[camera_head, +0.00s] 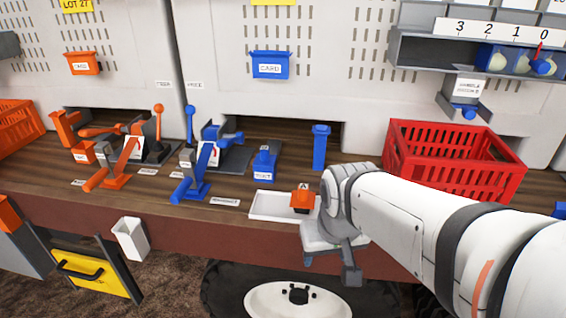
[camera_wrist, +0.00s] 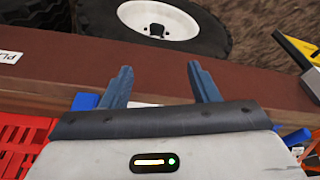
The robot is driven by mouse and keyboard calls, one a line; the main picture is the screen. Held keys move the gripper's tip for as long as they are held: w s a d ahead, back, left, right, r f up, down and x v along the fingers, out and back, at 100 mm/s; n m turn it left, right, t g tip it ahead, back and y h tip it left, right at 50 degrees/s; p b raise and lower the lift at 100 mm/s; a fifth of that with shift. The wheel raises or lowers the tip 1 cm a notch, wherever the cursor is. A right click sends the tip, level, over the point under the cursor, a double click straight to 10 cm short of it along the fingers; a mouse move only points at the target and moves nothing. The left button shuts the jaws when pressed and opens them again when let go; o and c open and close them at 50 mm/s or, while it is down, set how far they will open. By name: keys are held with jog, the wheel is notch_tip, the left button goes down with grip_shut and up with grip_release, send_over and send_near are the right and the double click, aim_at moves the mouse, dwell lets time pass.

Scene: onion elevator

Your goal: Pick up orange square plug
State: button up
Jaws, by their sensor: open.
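An orange plug (camera_head: 302,200) with an "A" label on top sits at the right end of a shallow white tray (camera_head: 268,203) near the bench's front edge. My gripper (camera_head: 330,266) is right beside it in the picture, to the right and nearer the camera, and covers part of the tray's right end. In the wrist view my gripper (camera_wrist: 161,86) shows two fingers spread apart with nothing visible between their tips. The orange plug cannot be made out in the wrist view.
A red crate (camera_head: 455,155) stands behind my arm. Blue levers (camera_head: 200,165) and orange levers (camera_head: 118,160) stand on the left of the bench, and a blue post (camera_head: 320,145) behind the tray. A wheel (camera_head: 305,299) lies below the bench edge.

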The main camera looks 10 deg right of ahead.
aim_at(304, 197)
jog(key=shift+o, duration=1.4)
jog(key=w+r+p, duration=0.3)
jog(key=w+r, duration=0.1)
jog(key=w, duration=0.3)
jog(key=shift+a+p, duration=0.2)
jog(key=shift+p, duration=0.2)
jog(key=o, duration=0.3)
jog(key=shift+t, duration=0.7)
jog(key=w+p, duration=0.1)
jog(key=w, duration=0.2)
jog(key=w+r+p, duration=0.1)
jog(key=w, duration=0.2)
jog(key=w+p, duration=0.2)
jog(key=w, duration=0.1)
jog(key=shift+d+r, duration=0.15)
jog(key=shift+r, duration=0.15)
jog(key=shift+o, duration=0.2)
jog(key=shift+w+f, duration=0.15)
jog(key=shift+w, duration=0.2)
jog(key=shift+w+f, duration=0.15)
jog(key=shift+f, duration=0.2)
jog(key=shift+s+p+x, duration=0.15)
jog(key=shift+p+x, duration=0.4)
jog(key=shift+x, duration=1.15)
jog(key=shift+s+p+x, duration=0.15)
jog(key=shift+p+x, duration=0.4)
jog(key=shift+x, duration=1.2)
